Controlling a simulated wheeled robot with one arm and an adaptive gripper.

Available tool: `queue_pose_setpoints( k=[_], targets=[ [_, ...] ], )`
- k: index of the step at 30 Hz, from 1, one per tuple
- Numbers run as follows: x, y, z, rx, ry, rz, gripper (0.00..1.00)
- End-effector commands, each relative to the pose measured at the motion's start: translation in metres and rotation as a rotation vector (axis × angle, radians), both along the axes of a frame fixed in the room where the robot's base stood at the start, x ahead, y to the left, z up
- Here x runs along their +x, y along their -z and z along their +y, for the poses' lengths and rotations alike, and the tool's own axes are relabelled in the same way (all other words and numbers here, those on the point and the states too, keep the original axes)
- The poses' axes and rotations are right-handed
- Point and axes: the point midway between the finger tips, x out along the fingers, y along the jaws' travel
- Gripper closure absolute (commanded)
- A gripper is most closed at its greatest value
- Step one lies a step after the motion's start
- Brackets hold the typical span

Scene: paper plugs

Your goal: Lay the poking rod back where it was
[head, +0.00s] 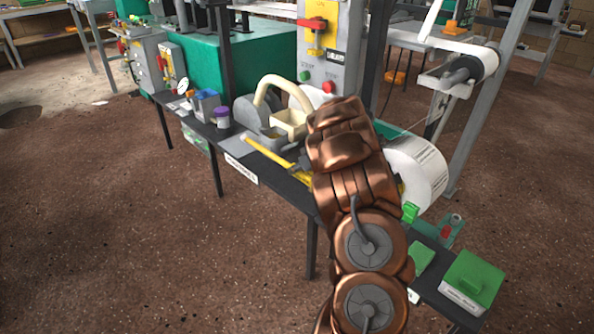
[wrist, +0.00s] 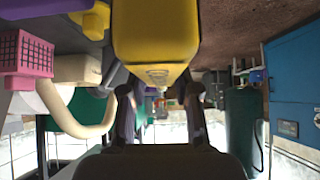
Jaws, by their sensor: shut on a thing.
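The poking rod (head: 265,152) is long and yellow with a pale tip. In the head view it slants over the narrow dark bench, its tip towards the upper left. My gripper (head: 299,164) is shut on it, partly hidden behind my copper arm. In the wrist view a large yellow body (wrist: 155,35), apparently the rod close up, reaches down between my two dark fingers (wrist: 160,108). I cannot tell whether the rod touches the bench. A white label (head: 241,169) is on the bench's front edge below the rod.
A large white roll (head: 418,172) is right of my arm. A green box (head: 472,281) sits at the bench's near end.

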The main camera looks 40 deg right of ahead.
Motion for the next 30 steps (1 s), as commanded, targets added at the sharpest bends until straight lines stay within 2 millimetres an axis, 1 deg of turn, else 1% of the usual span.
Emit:
queue_pose_setpoints(
  k=[1, 3, 18, 20, 27, 30],
  targets=[
    [0.0, 0.008, 0.0, -0.001, 0.0, -0.001, 1.0],
    [0.0, 0.013, 0.0, -0.001, 0.001, -0.001, 1.0],
    [0.0, 0.045, 0.0, -0.001, 0.0, -0.001, 1.0],
    [0.0, 0.045, 0.0, 0.003, 0.001, -0.001, 1.0],
    [0.0, 0.069, 0.0, 0.002, 0.002, 0.0, 1.0],
    [0.0, 0.076, 0.0, 0.0, 0.001, 0.0, 1.0]
  ],
)
